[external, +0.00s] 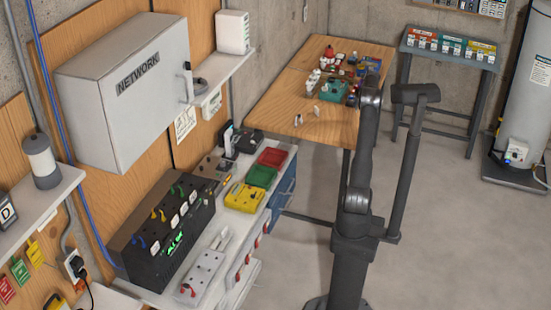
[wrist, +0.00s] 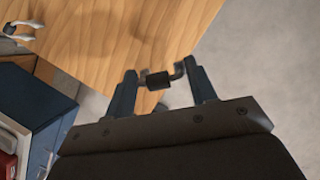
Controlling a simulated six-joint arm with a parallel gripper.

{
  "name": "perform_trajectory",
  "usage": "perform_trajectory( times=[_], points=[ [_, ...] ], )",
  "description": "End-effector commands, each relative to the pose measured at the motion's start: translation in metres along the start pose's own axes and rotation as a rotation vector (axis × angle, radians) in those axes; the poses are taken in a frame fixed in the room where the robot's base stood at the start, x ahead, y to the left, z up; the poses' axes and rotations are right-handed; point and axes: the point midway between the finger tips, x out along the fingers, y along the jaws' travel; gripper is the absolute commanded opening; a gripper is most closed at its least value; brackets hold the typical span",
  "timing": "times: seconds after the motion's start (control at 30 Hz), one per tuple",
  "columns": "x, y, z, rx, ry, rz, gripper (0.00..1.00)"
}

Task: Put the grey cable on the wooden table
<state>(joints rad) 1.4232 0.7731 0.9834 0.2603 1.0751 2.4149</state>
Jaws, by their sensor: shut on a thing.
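My gripper (wrist: 162,84) shows in the wrist view with its two dark fingers apart and a small thing between them. The grey cable (wrist: 158,81) is held there, with a thick black middle and grey ends reaching toward the fingers. The wooden table (wrist: 130,35) lies beyond and below the fingers, and its edge passes close to the held cable. In the external view the wooden table (external: 278,105) stands against the back wall. My arm covers its right front part there, and I cannot make out the gripper or the held cable.
Pale small items (wrist: 20,30) lie at the top left in the wrist view. A teal box (external: 333,92) and several small objects crowd the table's back right. A blue cabinet (wrist: 45,105) stands beside the table. The table's left part is bare.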

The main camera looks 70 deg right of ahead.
Motion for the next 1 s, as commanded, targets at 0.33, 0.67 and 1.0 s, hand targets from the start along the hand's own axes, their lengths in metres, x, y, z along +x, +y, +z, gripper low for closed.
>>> perform_trajectory(
  times=[0.33, 0.67, 1.0],
  points=[
    [0.066, 0.044, 0.038, -0.001, 0.003, 0.002, 0.29],
    [0.098, 0.065, 0.058, 0.001, 0.002, 0.001, 0.29],
    [0.134, 0.065, 0.042, 0.002, 0.002, 0.001, 0.29]
  ],
)
